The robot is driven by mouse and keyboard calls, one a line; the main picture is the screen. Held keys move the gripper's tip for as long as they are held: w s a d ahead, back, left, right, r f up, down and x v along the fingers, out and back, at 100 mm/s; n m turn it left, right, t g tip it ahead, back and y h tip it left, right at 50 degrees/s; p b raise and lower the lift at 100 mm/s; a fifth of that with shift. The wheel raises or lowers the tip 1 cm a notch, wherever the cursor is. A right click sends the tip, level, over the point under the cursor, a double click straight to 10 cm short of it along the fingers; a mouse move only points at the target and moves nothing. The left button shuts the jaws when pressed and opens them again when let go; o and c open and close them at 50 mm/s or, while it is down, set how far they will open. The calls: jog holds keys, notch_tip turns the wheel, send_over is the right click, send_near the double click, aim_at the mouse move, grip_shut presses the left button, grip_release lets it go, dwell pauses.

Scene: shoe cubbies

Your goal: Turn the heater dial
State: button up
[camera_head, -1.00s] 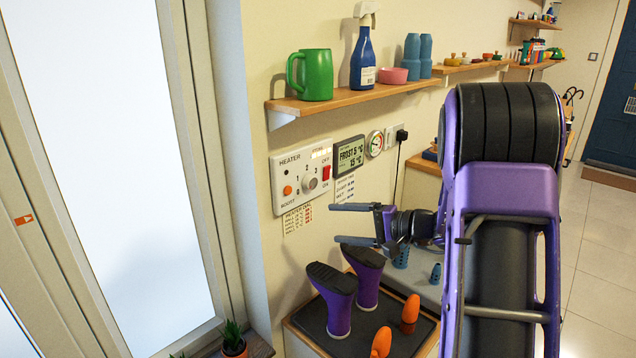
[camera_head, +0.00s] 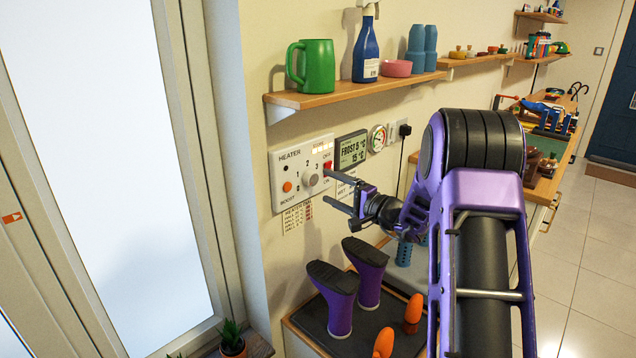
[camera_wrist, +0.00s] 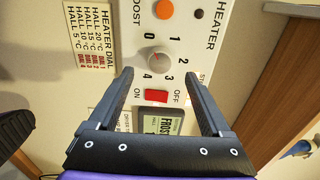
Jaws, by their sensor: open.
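The white heater panel (camera_head: 302,172) is on the wall below the shelf. Its grey round dial (camera_head: 310,178) sits among printed numbers, and which number it points to is hard to tell. My gripper (camera_head: 325,186) is open and empty, just right of the dial and short of it. In the wrist view the dial (camera_wrist: 158,60) lies ahead, between and slightly beyond the two spread fingertips (camera_wrist: 159,74); no contact shows. A red ON/OFF switch (camera_wrist: 156,96) is below the dial there, between the fingers. An orange BOOST button (camera_wrist: 164,9) is above it.
A display (camera_head: 350,150) and a round gauge (camera_head: 378,138) are right of the panel. A shelf (camera_head: 350,96) with a green mug (camera_head: 311,66) and a spray bottle (camera_head: 366,50) overhangs. A heater dial card (camera_wrist: 91,35) hangs beside the panel. Purple boots (camera_head: 332,290) stand below.

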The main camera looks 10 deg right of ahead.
aim_at(314, 180)
jog(key=x, duration=0.5)
jog(key=shift+w, duration=0.15)
grip_shut()
